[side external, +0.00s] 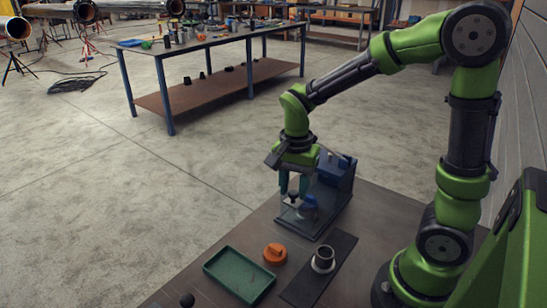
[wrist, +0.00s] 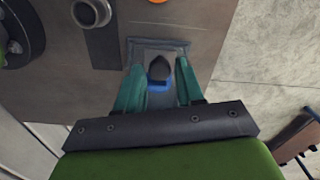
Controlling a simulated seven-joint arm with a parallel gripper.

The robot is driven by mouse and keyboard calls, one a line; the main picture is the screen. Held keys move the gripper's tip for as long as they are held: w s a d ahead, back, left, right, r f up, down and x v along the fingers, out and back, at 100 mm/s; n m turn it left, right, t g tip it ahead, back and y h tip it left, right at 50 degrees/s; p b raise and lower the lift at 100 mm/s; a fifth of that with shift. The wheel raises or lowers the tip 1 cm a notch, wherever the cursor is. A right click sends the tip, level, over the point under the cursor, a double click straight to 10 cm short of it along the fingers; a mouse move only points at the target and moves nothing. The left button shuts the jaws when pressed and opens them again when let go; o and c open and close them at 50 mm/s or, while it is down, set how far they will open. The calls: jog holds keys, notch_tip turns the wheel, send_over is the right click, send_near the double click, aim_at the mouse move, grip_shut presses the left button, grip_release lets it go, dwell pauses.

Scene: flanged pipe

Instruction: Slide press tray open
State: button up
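The press (side external: 336,170) has a blue body and a grey base at the table's far edge. Its tray area (side external: 296,222) extends toward the camera, with a blue piece (side external: 309,208) on it. A dark knob (side external: 293,197) stands there below my gripper (side external: 293,190). In the wrist view my gripper (wrist: 160,70) has its two teal fingers apart, one on each side of the dark knob (wrist: 156,70). A gap shows on both sides of the knob. A blue part (wrist: 159,86) lies just behind the knob. The tray's grey rim (wrist: 158,42) shows ahead; how far out the tray sits is hard to tell.
A green tray (side external: 239,276), an orange part (side external: 275,253) and a flanged pipe piece (side external: 324,259) on a dark mat (side external: 310,285) stand in front of the press. A small black knob (side external: 187,300) is at the front edge. A workbench (side external: 215,42) stands well behind.

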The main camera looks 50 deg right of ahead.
notch_tip(320, 180, up, 17)
dwell(0.6)
jog(key=shift+f, duration=0.1)
jog(key=s, duration=1.6)
jog(key=shift+a, duration=0.35)
jog(key=w+a+f+n+t+y, duration=0.2)
jog(key=w+a+f+n+t, duration=0.2)
jog(key=w+n+t, duration=0.3)
jog(key=w+f+n, duration=0.1)
jog(key=n, duration=0.3)
